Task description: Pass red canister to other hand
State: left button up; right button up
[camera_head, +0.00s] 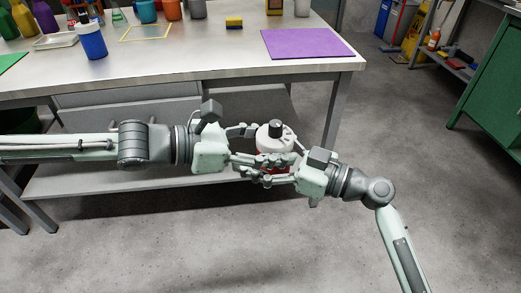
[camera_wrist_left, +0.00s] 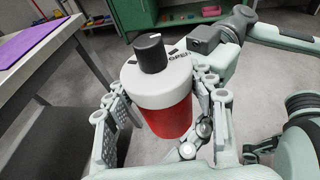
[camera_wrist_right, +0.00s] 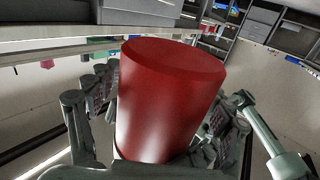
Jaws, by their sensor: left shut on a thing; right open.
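The red canister (camera_head: 263,148) has a white lid and a black knob and is upright between my two hands, in front of the bench. My left gripper (camera_head: 278,146) comes from the left and is shut on it. In the left wrist view the red canister (camera_wrist_left: 167,117) sits between the fingers, with "OPEN" printed on its lid. My right gripper (camera_head: 257,160) comes from the right and is open, with its fingers around the canister. In the right wrist view the plain red canister (camera_wrist_right: 170,100) fills the space between the spread fingers. Finger contact there is partly hidden.
A grey bench (camera_head: 205,68) stands behind the hands, with a lower shelf (camera_head: 120,182). A green cabinet (camera_head: 495,85) is at the right. The floor nearby is clear.

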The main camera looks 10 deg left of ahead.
jog(key=shift+c, duration=0.5)
jog(key=c, duration=1.4)
jog(key=shift+c, duration=0.3)
pick_arm(q)
jog(key=o, duration=1.3)
jog(key=shift+a, duration=0.1)
